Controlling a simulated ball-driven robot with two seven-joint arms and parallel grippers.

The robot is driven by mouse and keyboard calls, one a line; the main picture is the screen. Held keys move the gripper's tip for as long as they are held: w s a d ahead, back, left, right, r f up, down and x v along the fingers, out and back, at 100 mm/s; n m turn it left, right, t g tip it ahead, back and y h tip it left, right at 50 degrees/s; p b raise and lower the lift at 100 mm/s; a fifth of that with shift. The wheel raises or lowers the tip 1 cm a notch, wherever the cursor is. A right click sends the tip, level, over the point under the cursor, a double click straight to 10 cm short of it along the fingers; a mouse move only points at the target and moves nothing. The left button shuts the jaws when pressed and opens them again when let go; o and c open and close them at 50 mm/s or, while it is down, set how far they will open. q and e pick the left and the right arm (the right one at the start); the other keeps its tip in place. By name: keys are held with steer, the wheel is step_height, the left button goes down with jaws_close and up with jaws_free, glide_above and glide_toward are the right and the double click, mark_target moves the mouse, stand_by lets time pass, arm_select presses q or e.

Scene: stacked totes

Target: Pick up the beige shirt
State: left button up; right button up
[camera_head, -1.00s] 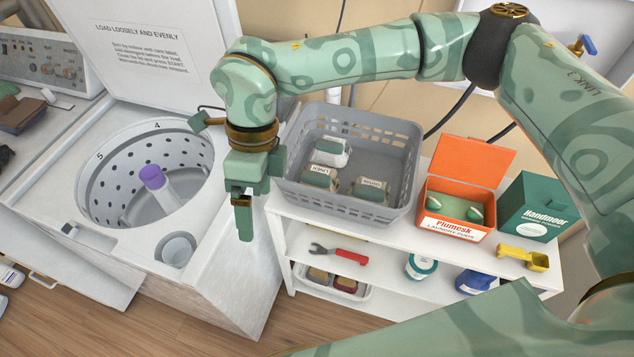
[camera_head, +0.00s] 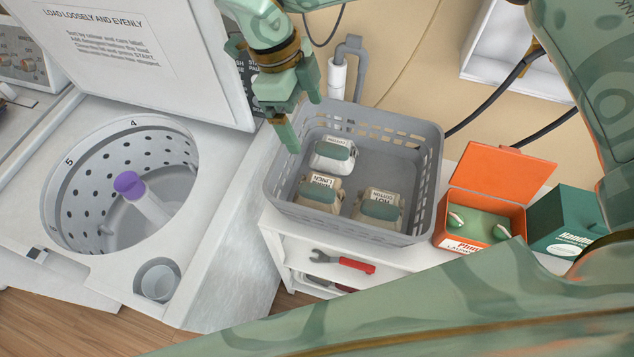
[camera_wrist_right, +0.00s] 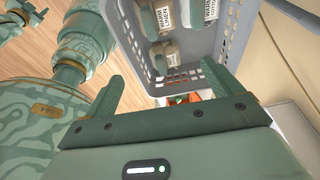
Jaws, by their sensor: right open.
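The grey basket (camera_head: 432,160) holds three small folded or rolled bundles with printed labels and green patches. A whitish bundle (camera_head: 331,157) lies at the back left. A beige bundle (camera_head: 320,192) lies at the front left and another beige bundle (camera_head: 379,207) at the front right. I cannot tell which is the shirt. My right gripper (camera_head: 303,125) is open and empty, by the basket's back left corner, apart from the bundles. In the right wrist view its spread fingers (camera_wrist_right: 160,84) point toward the basket (camera_wrist_right: 235,42), with several bundles beyond.
An open washer (camera_head: 62,150) with a purple-topped agitator (camera_head: 130,186) stands left. An orange box (camera_head: 482,215) with its lid up and a green box (camera_head: 566,220) stand right of the basket. A red-handled wrench (camera_head: 345,262) lies on the shelf below.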

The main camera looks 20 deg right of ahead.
steer(key=b, duration=0.5)
glide_toward(322, 192)
steer(key=w+r, duration=0.3)
steer(key=r, duration=0.1)
steer(key=b+x, duration=0.1)
steer(key=x, duration=0.9)
steer(key=shift+s+f, duration=0.1)
steer(key=shift+f, duration=0.3)
steer(key=x, duration=0.3)
steer(key=b+x, duration=0.1)
steer(key=x, duration=0.1)
steer(key=shift+s+a+f, duration=0.15)
steer(key=shift+a+f, duration=0.1)
steer(key=shift+f, duration=0.05)
arm_select(q)
step_height(322, 192, down, 8)
steer(key=s, duration=0.1)
steer(key=shift+s, duration=0.35)
arm_select(e)
steer(key=shift+c, duration=0.3)
steer(key=c, duration=1.1)
steer(key=shift+r, duration=0.1)
